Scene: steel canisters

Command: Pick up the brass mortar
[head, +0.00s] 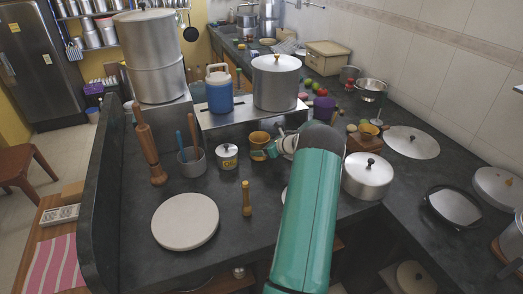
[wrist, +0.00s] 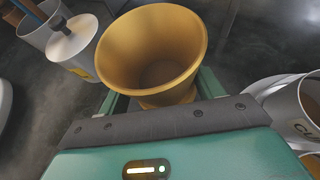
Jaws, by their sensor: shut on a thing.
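The brass mortar (head: 259,140) is a golden, flared cup on the dark counter side, in front of the steel platform in the head view. In the wrist view the mortar (wrist: 150,45) fills the upper middle, its wide mouth open toward the camera and its inside empty. My gripper (head: 266,151) reaches it from the right. In the wrist view my gripper (wrist: 158,98) has a green finger on each side of the mortar's lower part and is shut on it. Its base is mostly hidden, so I cannot tell whether it touches the counter.
A small lidded canister (head: 227,157) and a steel pot with utensils (head: 191,165) stand left of the mortar. A wooden pestle (head: 246,199) and a round pale board (head: 185,221) are nearer. A lidded pot (head: 367,178) stands right of my arm. The platform (head: 240,115) rises behind.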

